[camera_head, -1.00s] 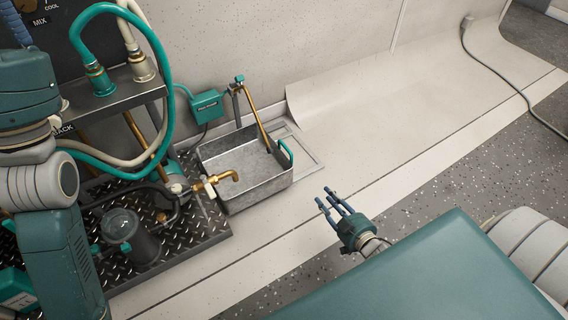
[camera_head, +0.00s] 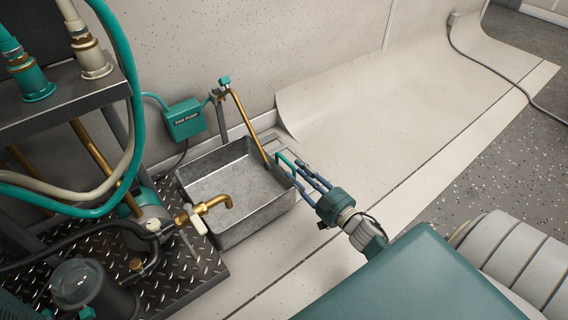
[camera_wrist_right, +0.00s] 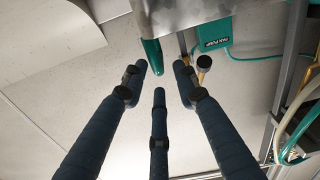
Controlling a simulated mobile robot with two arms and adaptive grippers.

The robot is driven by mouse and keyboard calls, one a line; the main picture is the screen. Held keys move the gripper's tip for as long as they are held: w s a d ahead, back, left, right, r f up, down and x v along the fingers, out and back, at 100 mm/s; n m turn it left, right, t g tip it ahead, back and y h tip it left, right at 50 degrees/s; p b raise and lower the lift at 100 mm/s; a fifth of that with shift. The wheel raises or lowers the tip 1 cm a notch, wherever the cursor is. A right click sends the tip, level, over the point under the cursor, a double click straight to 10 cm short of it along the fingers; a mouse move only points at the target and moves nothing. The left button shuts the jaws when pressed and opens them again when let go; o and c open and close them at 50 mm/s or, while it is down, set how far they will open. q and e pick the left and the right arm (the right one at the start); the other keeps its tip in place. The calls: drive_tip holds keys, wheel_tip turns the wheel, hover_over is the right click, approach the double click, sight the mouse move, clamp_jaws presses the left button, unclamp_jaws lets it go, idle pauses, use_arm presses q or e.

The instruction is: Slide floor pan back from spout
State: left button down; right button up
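The floor pan (camera_head: 255,222) is a grey metal open box on the pale floor. A teal handle (camera_head: 284,162) stands on its right side. The brass spout (camera_head: 215,203) reaches over the pan's front left edge. My right gripper (camera_head: 302,172) has its fingers at the handle, pointing left. In the right wrist view, the handle (camera_wrist_right: 152,52) lies just ahead of and between the spread fingertips (camera_wrist_right: 159,74), and part of the pan (camera_wrist_right: 190,13) shows above. The fingers are apart; whether they touch the handle I cannot tell. My left gripper is out of view.
A teal pump box (camera_head: 185,119) and a brass pipe (camera_head: 248,125) stand behind the pan. A checker-plate platform (camera_head: 188,270) with hoses and fittings borders it on the left. The pale floor (camera_head: 400,130) to the right is clear.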

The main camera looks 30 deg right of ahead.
sight(291, 166)
drive_tip(key=w+b, duration=0.1)
drive_tip(key=w, duration=0.3)
drive_tip(key=w+b, duration=0.1)
drive_tip(key=shift+w+a+f+b, duration=0.2)
drive_tip(key=shift+w+a+b, duration=0.1)
drive_tip(key=shift+w, duration=0.1)
drive_tip(key=shift+w+r, duration=0.1)
drive_tip(key=shift+w, duration=0.4)
clamp_jaws()
